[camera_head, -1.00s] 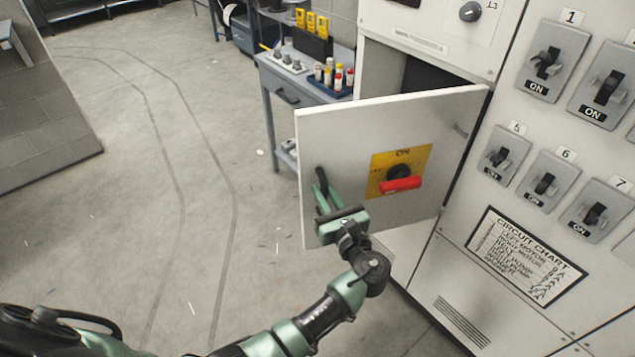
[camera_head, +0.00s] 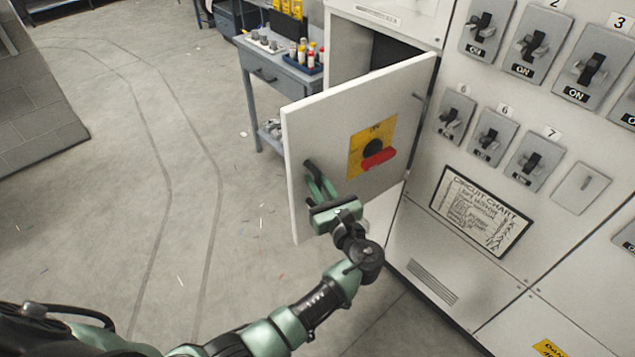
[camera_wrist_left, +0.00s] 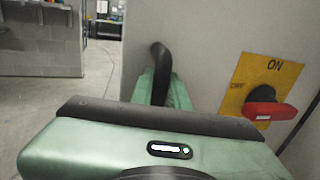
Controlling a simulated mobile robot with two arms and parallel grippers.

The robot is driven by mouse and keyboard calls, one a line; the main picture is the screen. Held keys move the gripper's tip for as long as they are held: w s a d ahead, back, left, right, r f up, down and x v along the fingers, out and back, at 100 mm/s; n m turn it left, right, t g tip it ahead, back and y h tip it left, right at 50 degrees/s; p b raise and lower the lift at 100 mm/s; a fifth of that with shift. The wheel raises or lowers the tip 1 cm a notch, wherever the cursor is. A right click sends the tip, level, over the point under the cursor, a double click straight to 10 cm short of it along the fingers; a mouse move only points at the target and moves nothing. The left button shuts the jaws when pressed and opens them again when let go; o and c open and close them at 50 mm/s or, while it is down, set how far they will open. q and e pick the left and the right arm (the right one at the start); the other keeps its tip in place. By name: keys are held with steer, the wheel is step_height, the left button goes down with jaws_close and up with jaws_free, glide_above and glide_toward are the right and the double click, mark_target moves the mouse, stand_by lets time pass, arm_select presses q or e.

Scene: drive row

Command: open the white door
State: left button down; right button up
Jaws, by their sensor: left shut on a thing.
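The white door (camera_head: 330,125) stands ajar from the cabinet, hinged at its right edge, with a dark gap showing behind its top. It carries a yellow plate with a red rotary switch (camera_head: 379,158). A dark handle (camera_head: 309,168) sits near the door's free left edge. My left gripper (camera_head: 318,185) is shut on the handle, in front of the door face. In the left wrist view the dark handle (camera_wrist_left: 160,70) rises between the green fingers, and the red switch (camera_wrist_left: 270,111) is to the right. My right gripper is not in view.
The cabinet with several lever switches (camera_head: 541,43) and a circuit chart (camera_head: 481,212) is to the right of the door. A grey workbench (camera_head: 262,75) with bottles in a blue tray (camera_head: 303,62) stands behind the door. The floor (camera_head: 130,200) to the left is clear.

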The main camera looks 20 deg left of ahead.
arm_select(q)
steer(key=c, duration=1.4)
jaws_free()
steer(key=shift+o, duration=0.2)
steer(key=b+v, duration=0.2)
steer(key=v, duration=0.6)
